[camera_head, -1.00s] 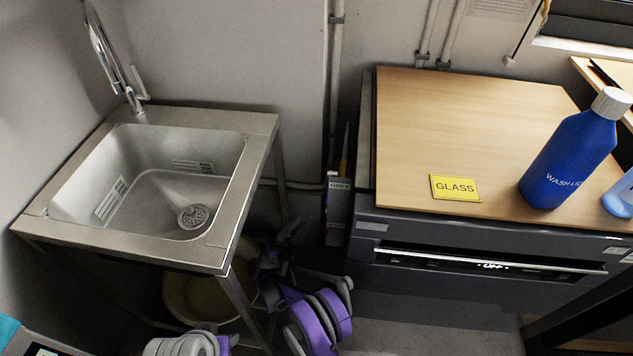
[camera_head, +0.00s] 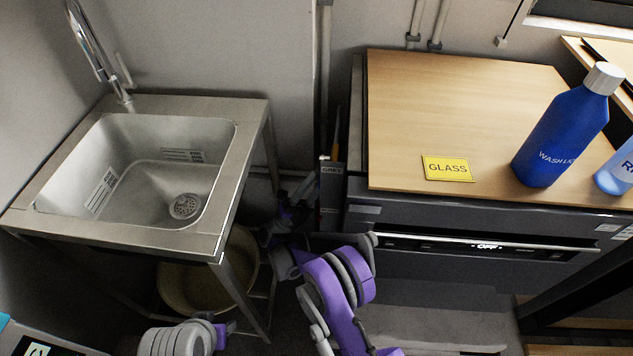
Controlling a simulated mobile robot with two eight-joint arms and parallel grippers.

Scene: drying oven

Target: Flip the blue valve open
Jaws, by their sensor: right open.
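I cannot make out the blue valve; the dark gap between the sink and the drying oven is shadowed and partly covered by my right arm. My right gripper (camera_head: 287,213) is in that gap, beside the sink stand's right leg and left of the oven. It is small and dark there, its jaws open, and I cannot tell whether it touches anything. Of my left arm only a grey and purple link shows at the bottom edge; its gripper is out of view.
The steel sink (camera_head: 232,190) with its tap (camera_head: 100,55) stands at the left, a pale bucket (camera_head: 205,285) under it. The oven (camera_head: 440,270) has a wooden top (camera_head: 450,100) holding a yellow GLASS sign (camera_head: 447,168) and a blue wash bottle (camera_head: 562,138). A pipe runs up the wall behind.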

